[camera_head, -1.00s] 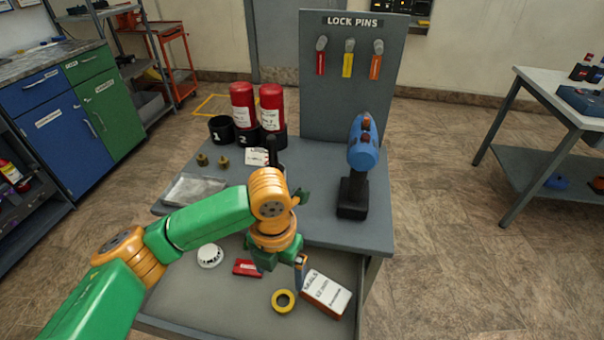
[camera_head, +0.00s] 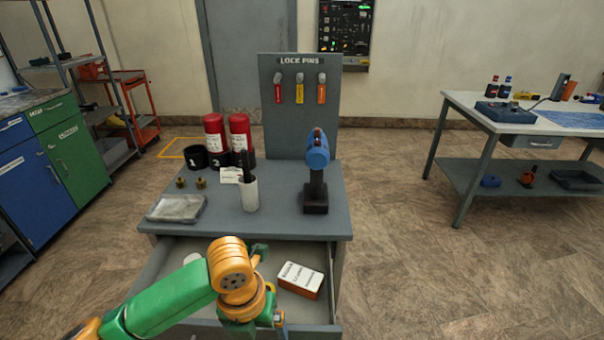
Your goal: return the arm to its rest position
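My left arm, green and orange, comes in from the bottom left. Its wrist is above the open drawer (camera_head: 172,254) of the grey workbench (camera_head: 275,208). My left gripper (camera_head: 262,325) is low at the bottom edge, over the front of the drawer. Its fingertips are partly hidden and cut off, so its opening does not show clearly. My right gripper is out of view.
On the bench stand a blue drill (camera_head: 317,160), two red cylinders (camera_head: 214,138), a white cup (camera_head: 250,195) with a black item, and a grey tray (camera_head: 176,208). A white and orange box (camera_head: 300,277) lies in the drawer. Floor at right is clear.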

